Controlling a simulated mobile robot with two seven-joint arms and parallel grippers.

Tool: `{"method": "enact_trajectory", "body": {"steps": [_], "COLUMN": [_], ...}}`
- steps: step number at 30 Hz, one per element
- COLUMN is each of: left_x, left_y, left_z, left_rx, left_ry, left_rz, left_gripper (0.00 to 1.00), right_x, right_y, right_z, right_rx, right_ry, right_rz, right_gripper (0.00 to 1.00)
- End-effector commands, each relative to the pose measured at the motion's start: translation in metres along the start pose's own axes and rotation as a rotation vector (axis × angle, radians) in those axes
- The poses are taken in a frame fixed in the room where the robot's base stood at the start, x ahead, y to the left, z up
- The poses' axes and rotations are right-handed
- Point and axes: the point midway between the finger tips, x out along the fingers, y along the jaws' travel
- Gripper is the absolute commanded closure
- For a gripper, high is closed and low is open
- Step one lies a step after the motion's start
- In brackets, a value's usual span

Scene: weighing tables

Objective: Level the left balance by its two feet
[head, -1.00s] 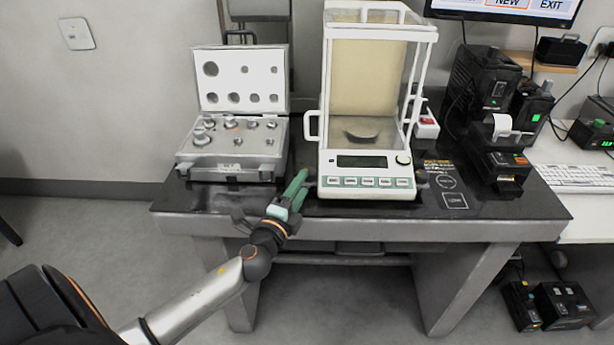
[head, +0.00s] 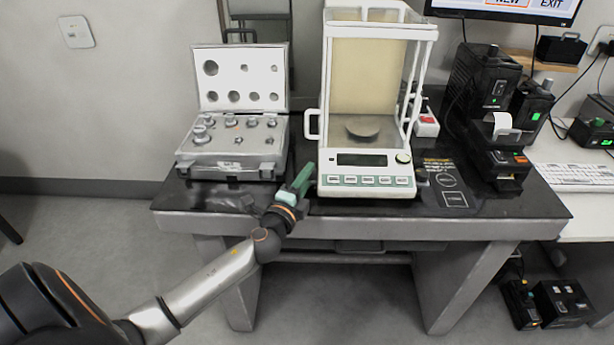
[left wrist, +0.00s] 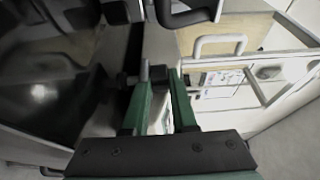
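The balance (head: 366,189) stands on the dark table, a white glass-walled case with a pan (head: 363,129) inside and a front panel with a dark display (head: 362,160). My left gripper (head: 306,174) is at its front left corner, where the left foot is hidden in the head view. In the left wrist view, a dark knob (left wrist: 158,74) sits between the tips of the two green fingers. The fingers stand apart; whether they press on it I cannot tell. A dark right foot (head: 421,178) shows at the front right corner. My right gripper is out of view.
An open case of weights (head: 232,172) stands left of the balance, close to my left arm. A marked dark pad (head: 452,190) and black devices (head: 497,160) are to the right. The table's front edge (head: 370,228) runs below the gripper.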

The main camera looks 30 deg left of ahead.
Motion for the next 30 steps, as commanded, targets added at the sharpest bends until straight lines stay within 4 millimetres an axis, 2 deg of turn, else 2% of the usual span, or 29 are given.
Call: {"method": "enact_trajectory", "body": {"steps": [1, 6, 17, 30], "left_x": [-0.0002, -0.0002, -0.0002, 0.0004], "left_y": [0.0005, 0.0006, 0.0011, 0.0007], "left_z": [0.0, -0.0001, -0.0008, -0.0032], "left_rx": [0.0, 0.0, -0.002, -0.002], "left_ry": [0.0, 0.0, -0.01, -0.184], "left_rz": [0.001, 0.001, 0.001, 0.0], "left_gripper": [0.84, 1.0, 1.0, 1.0], "right_x": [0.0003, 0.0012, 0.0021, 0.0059], "right_y": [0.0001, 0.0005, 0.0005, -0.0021], "right_z": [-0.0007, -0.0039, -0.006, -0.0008], "right_rx": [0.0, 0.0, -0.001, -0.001], "right_ry": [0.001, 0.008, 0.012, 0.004], "right_rz": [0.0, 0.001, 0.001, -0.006], "right_gripper": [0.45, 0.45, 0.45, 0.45]}}
